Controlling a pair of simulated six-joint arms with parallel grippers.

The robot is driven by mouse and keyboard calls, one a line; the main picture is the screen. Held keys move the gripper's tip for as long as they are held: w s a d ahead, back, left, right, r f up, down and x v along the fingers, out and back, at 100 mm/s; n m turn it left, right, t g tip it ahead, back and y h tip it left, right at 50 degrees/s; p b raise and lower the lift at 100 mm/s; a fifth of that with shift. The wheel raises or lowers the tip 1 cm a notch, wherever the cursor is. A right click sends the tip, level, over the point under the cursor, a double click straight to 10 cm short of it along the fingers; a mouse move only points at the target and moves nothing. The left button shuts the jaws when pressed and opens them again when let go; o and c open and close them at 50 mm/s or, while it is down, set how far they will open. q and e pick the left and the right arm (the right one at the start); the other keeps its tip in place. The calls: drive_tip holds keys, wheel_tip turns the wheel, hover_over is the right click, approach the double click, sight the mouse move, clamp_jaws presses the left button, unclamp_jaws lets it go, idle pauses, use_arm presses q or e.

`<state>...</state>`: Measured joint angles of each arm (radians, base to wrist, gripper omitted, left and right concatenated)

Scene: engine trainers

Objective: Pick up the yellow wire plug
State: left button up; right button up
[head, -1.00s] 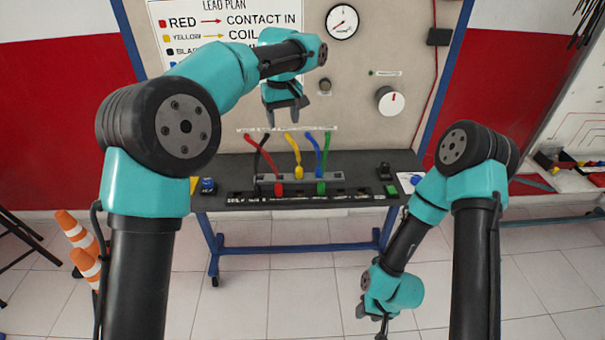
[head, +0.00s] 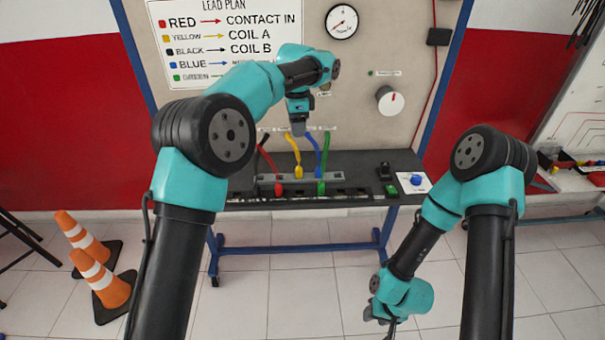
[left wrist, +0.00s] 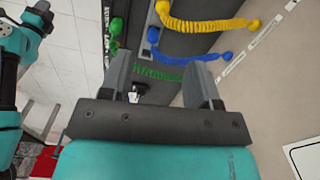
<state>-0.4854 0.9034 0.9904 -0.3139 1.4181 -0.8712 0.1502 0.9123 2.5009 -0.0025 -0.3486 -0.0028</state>
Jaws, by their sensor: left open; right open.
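The yellow wire is coiled, with a plug (head: 298,171) at its lower end in the dark bench's socket strip. Its upper end is at the panel. In the left wrist view the yellow plug (left wrist: 163,8) is at the top edge, beyond my fingers. My left gripper (head: 298,129) is open and empty, above the yellow and blue wires; it also shows in the left wrist view (left wrist: 158,62). There the blue wire (left wrist: 188,55) and green wire (left wrist: 155,73) lie nearer its fingers than the yellow one. My right gripper (head: 378,317) hangs low before the bench, open.
The red wire (head: 268,165) stands left of the yellow, the blue wire (head: 319,155) and green wire (head: 324,160) right. Traffic cones (head: 105,283) stand on the floor at left.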

sight(299, 167)
use_arm(q)
drive_tip(key=m, duration=0.3)
drive_tip(key=shift+w+d+f, duration=0.3)
drive_tip(key=shift+f, duration=0.1)
wheel_tip(299, 167, down, 12)
drive_tip(key=shift+f, duration=0.15)
idle(0.5)
drive_tip(key=shift+a+f, duration=0.1)
drive_tip(key=shift+f, duration=2.45)
drive_tip(key=c, duration=1)
